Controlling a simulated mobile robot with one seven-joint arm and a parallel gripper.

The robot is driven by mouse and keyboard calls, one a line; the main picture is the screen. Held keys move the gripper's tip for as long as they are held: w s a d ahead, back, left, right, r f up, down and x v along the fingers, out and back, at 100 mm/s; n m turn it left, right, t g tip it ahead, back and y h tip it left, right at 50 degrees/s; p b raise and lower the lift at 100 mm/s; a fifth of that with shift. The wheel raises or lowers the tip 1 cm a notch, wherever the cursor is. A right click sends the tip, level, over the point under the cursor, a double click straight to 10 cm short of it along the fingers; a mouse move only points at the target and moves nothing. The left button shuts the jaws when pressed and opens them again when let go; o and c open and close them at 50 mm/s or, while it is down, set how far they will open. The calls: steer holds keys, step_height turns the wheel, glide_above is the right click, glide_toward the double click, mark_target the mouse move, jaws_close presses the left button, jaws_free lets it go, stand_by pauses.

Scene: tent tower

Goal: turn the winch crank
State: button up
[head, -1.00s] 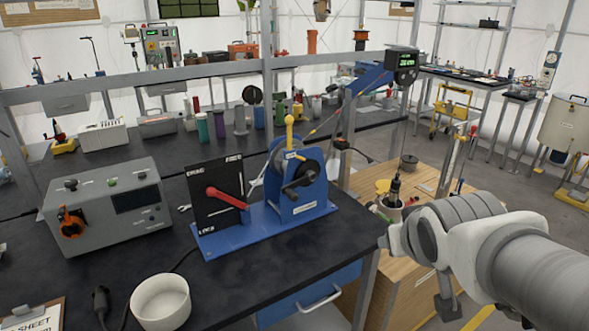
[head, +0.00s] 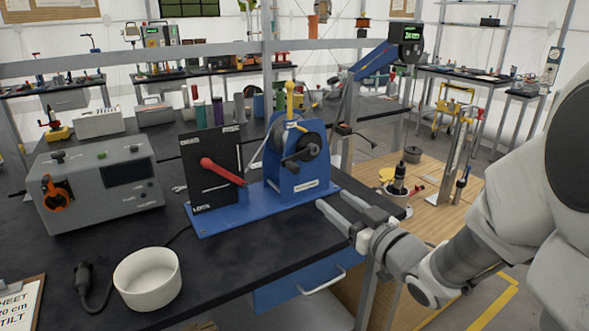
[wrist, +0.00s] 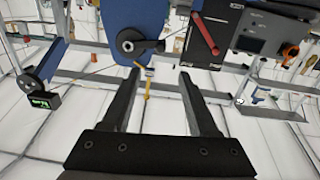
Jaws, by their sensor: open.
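The blue winch (head: 302,178) stands on a blue base plate on the dark bench. Its black crank (head: 300,152) is on the near face, with a round hub and a dark grip. A yellow-knobbed lever (head: 290,92) rises above the drum. My gripper (head: 333,200) is open and empty, to the right of and below the crank, at the bench's right edge, apart from the winch. In the wrist view, which looks upside down, the crank (wrist: 130,42) lies beyond the open fingers (wrist: 158,75), slightly left of the gap between them.
A black panel with a red lever (head: 222,170) stands left of the winch on the same base. A grey box (head: 98,185) with an orange knob is farther left. A white bowl (head: 147,278) sits at the front. A blue drawer (head: 305,283) is below the bench edge.

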mark_target(296, 171)
steer(key=b+x, duration=0.1)
steer(key=x, duration=1.6)
steer(key=shift+w+a+r+b, duration=0.15)
steer(key=shift+a+r+b, duration=0.05)
steer(key=shift+b, duration=0.1)
jaws_close()
stand_by(0.7)
